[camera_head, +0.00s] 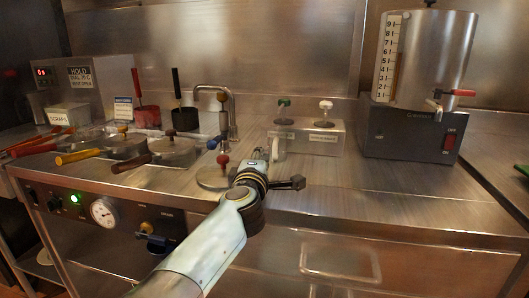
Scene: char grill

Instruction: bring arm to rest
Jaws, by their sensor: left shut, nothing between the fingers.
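My left arm reaches up from the bottom of the head view, with a pale forearm and a dark wrist over the front part of the steel counter (400,190). My left gripper (262,155) is small and partly hidden by its own wrist. It is shut with nothing in it, close in front of a pale, clear container (279,150). I cannot tell if they touch. My right gripper is not in view.
Lidded pans with coloured handles (125,148) sit in the counter at left. A steel box with green and white knobs (318,138) stands behind the gripper. A tall dispenser (432,58) on a dark base stands at right. The counter's front right is clear.

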